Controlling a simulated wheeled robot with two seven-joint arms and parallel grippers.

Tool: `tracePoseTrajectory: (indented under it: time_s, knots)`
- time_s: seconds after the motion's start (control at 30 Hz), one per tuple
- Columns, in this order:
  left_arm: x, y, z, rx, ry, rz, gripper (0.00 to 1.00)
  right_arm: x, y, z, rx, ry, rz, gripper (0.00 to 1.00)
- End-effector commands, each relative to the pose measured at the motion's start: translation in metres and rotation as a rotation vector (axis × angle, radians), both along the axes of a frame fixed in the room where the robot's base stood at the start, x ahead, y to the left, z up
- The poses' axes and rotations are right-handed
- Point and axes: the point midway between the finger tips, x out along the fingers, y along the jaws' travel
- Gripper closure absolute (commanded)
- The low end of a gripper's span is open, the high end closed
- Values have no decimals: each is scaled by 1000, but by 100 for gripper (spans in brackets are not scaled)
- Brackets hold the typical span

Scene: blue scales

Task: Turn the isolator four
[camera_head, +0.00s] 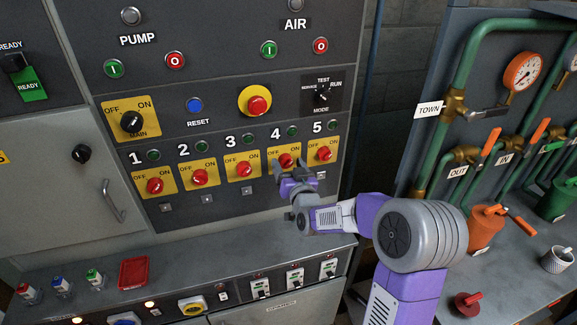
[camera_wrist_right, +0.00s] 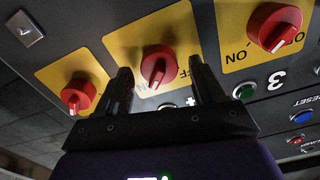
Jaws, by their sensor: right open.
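Isolator four is a red rotary knob (camera_head: 286,160) on a yellow plate marked OFF and ON, under the label 4 in the row of isolators. In the right wrist view, seen upside down, it is the middle red knob (camera_wrist_right: 158,66). My right gripper (camera_head: 291,175) is open just in front of and below it, hiding the lower part of its plate. In the wrist view the two fingers (camera_wrist_right: 160,80) stand one on each side of the knob, with gaps showing. I cannot tell the knob's exact setting. My left gripper is not in view.
Isolator three (camera_head: 245,169) and isolator five (camera_head: 324,153) flank it closely. A green lamp (camera_head: 291,131) sits above it. A grey console ledge (camera_head: 230,240) with a red tray (camera_head: 134,272) lies below. Green pipes (camera_head: 441,150) and a bench stand at the right.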

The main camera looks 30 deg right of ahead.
Motion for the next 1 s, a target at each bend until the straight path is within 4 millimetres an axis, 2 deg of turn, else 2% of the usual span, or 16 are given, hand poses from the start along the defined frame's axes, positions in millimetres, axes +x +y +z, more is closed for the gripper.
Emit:
tracePoseTrajectory:
  time_s: [0.3,0.37,0.6,0.7,1.0]
  knots:
    - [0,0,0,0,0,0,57,3,-1,0,1,0,0,31]
    - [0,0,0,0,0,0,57,3,-1,0,1,0,0,38]
    - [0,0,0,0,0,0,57,3,-1,0,1,0,0,75]
    - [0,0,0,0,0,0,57,3,-1,0,0,0,0,87]
    - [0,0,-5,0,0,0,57,3,0,-1,-44,10,2,87]
